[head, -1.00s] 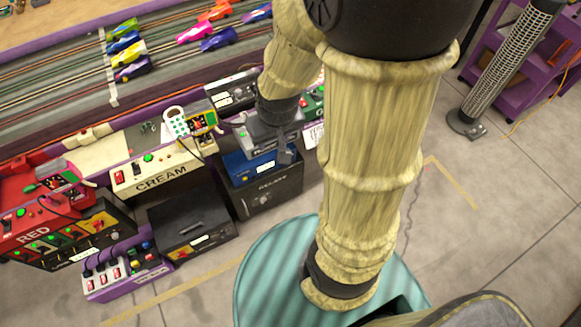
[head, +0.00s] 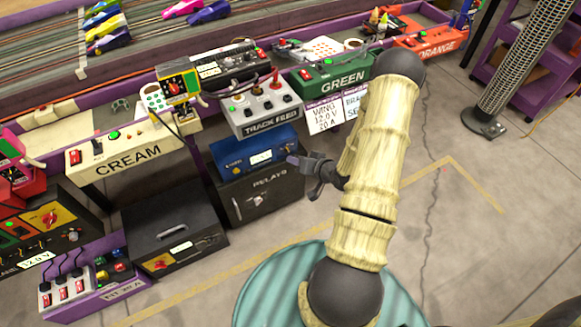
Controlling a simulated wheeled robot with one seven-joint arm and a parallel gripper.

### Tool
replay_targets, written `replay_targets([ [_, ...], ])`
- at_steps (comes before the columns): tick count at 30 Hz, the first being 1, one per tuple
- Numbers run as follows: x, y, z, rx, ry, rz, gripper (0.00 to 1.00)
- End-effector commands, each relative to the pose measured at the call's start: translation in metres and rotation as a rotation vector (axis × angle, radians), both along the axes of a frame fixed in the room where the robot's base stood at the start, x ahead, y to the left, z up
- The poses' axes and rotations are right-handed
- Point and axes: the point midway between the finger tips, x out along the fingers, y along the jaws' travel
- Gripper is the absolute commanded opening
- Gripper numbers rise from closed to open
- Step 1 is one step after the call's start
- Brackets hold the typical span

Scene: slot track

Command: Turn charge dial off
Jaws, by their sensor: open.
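No label reading "charge" is legible. A red dial on a yellow plate (head: 50,217) shows on the dark box (head: 78,212) marked 12.0 V at the far left. My gripper (head: 303,178) is open and empty, to the right of the blue box and the cabinet, pointing left. Contact with them cannot be told.
The track feed box (head: 262,108) stands above the blue box. The cream station (head: 130,150) is left of it and the green station (head: 335,75) right. A purple-fronted switch box (head: 95,290) is at lower left.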

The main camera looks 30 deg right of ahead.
Motion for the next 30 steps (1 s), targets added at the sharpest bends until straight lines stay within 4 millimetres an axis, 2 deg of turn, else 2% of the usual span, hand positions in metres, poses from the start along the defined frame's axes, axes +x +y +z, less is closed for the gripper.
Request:
replay_targets([
  [1, -0.006, -0.004, -0.038, 0.061, -0.043, -0.036, 0.44],
  [6, -0.02, -0.013, -0.094, 0.251, -0.231, -0.146, 0.44],
  [10, -0.034, -0.022, -0.122, 0.38, -0.371, -0.235, 0.44],
  [13, -0.043, -0.028, -0.131, 0.441, -0.446, -0.285, 0.44],
  [17, -0.048, -0.031, -0.131, 0.469, -0.484, -0.309, 0.44],
  [26, -0.047, -0.032, -0.129, 0.468, -0.484, -0.309, 0.44],
  [30, -0.04, -0.032, -0.13, 0.466, -0.485, -0.306, 0.44],
])
